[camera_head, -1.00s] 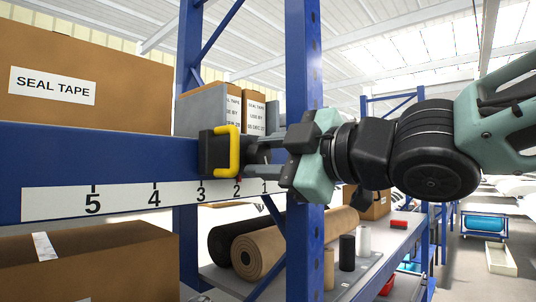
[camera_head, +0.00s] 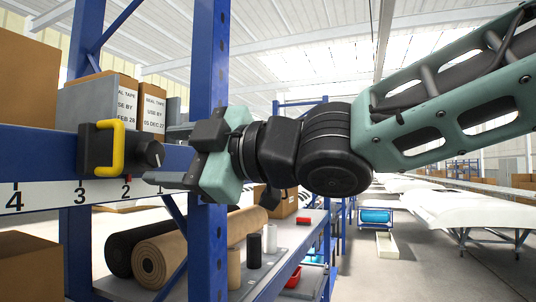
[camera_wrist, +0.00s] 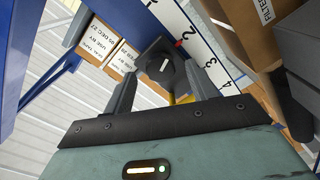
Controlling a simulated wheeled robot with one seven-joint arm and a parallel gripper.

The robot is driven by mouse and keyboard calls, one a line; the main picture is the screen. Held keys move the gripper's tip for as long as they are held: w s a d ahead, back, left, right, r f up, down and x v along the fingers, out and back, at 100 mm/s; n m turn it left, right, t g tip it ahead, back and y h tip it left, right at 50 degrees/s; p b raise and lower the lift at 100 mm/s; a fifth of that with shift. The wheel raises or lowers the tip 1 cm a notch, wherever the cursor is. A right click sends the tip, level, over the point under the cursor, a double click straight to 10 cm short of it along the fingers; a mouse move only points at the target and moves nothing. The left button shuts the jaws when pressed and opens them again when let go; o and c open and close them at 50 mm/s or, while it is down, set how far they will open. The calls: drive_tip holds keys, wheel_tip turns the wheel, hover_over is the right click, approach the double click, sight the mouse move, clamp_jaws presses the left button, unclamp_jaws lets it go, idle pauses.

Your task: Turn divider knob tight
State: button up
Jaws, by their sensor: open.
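The divider is a black block (camera_head: 97,147) with a yellow handle (camera_head: 117,148), mounted on the blue shelf beam. Its black round knob (camera_head: 154,154) with a white line is on the block's right side. In the wrist view the knob (camera_wrist: 168,68) faces me, its white line tilted, with part of the yellow handle (camera_wrist: 183,98) behind. My gripper (camera_wrist: 160,86) is open. Its fingers lie on either side of the knob's line of sight, with no clear contact. In the head view my gripper (camera_head: 160,170) is right of the block; one finger shows just below the knob.
A white number scale (camera_head: 55,196) runs along the beam, with a red mark (camera_head: 127,180) near 2. A blue upright post (camera_head: 207,70) stands close behind my gripper. Labelled boxes (camera_head: 151,112) stand behind the divider. Rolls (camera_head: 160,255) lie on the shelf below.

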drive_tip(key=p+v, duration=1)
drive_tip(key=v, duration=0.5)
drive_tip(key=shift+p, duration=0.4)
drive_tip(key=shift+f, duration=0.15)
drive_tip(key=w+d+f+m+h+b, duration=0.1)
drive_tip(key=d+f+m+h+b, duration=0.2)
drive_tip(key=f, duration=0.6)
drive_tip(key=w+d+f+m+t+h+b, duration=0.1)
drive_tip(key=f+m+h+b, duration=0.3)
drive_tip(key=f, duration=0.5)
drive_tip(key=w+d+f+m+h+b, duration=0.2)
drive_tip(key=f+m+h+b, duration=0.15)
drive_tip(key=f, duration=0.55)
drive_tip(key=s+d+f+m+g+h+b, duration=0.2)
drive_tip(key=s+d+f+m+g+b, duration=0.1)
drive_tip(key=s+f, duration=0.4)
drive_tip(key=s+d+f+m+g+h+b, duration=0.3)
drive_tip(key=s+f, duration=0.4)
drive_tip(key=f, duration=0.4)
drive_tip(key=shift+s+f+m+g+b, duration=0.2)
drive_tip(key=shift+m+g+b, duration=0.25)
drive_tip(key=shift+g+b, duration=0.5)
